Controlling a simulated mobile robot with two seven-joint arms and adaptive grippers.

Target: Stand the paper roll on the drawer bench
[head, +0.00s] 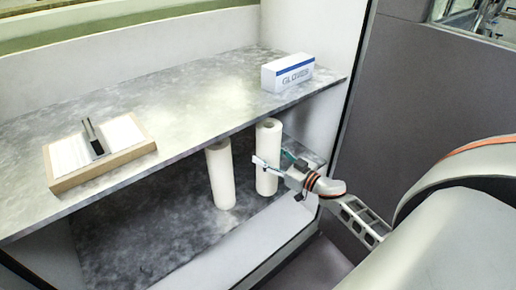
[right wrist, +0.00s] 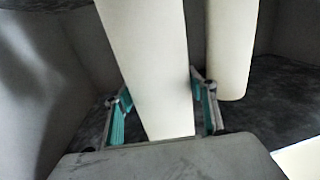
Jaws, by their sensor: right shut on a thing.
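Two white paper rolls stand upright in the lower level of a shelf unit. My right gripper (head: 268,166) is shut around the right-hand paper roll (head: 268,140), from its right side. In the right wrist view this roll (right wrist: 150,65) is between the teal-padded fingers (right wrist: 162,115). I cannot tell whether its base touches the lower shelf. The other paper roll (head: 220,175) stands just to its left, apart from the gripper, and also shows in the right wrist view (right wrist: 232,50). I cannot make out a drawer bench. My left gripper is not in view.
The grey marbled upper shelf (head: 180,100) overhangs the rolls. It holds a glove box (head: 287,73) and a wood-edged tray (head: 105,173) with a dark upright piece. The lower shelf (head: 140,235) is clear left of the rolls. A white side wall (head: 315,30) is close right.

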